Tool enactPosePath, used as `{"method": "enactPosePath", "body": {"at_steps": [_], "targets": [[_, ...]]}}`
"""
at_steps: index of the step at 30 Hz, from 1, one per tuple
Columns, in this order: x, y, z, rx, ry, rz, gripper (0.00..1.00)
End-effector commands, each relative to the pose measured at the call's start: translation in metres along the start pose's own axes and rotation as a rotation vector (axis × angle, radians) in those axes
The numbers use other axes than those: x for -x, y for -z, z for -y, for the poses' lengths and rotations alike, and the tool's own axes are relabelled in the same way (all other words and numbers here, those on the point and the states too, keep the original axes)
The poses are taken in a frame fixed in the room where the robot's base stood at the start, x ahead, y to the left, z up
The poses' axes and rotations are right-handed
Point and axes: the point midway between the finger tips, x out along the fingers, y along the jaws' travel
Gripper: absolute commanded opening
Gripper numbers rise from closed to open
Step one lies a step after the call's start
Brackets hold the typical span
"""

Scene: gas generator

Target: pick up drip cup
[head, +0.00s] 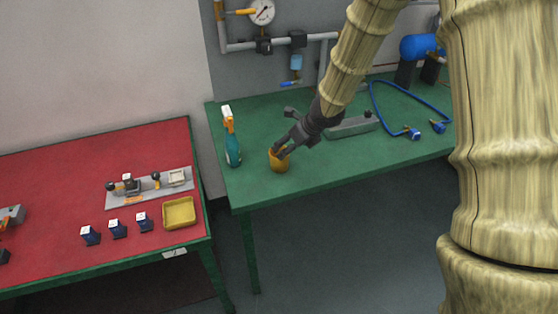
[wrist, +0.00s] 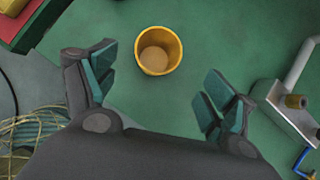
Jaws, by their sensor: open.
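The drip cup (head: 279,161) is a small orange-yellow cup standing upright near the front edge of the green table. In the wrist view the cup (wrist: 158,51) shows its open top and empty inside, ahead of and between my fingers. My gripper (head: 283,145) is over the cup in the head view. In the wrist view my gripper (wrist: 152,92) is open, with teal finger pads on both sides and nothing between them. The cup's rim is partly covered by the fingers in the head view.
A teal spray bottle (head: 232,140) stands left of the cup. A grey metal fixture (head: 352,127) and a blue hose (head: 404,93) lie to the right on the green table (head: 305,180). A red table (head: 60,180) with a yellow tray (head: 180,213) stands at left.

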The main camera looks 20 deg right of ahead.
Motion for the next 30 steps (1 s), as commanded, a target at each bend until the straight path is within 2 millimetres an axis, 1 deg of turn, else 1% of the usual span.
{"method": "enactPosePath", "body": {"at_steps": [6,9,19,30], "targets": [[-0.021,0.000,0.000,0.003,0.000,-0.003,0.84],[-0.027,0.001,-0.001,0.002,0.000,-0.003,0.84],[-0.038,0.000,-0.001,0.003,-0.001,-0.003,0.84],[-0.069,0.000,-0.003,0.002,-0.001,-0.003,0.84]]}}
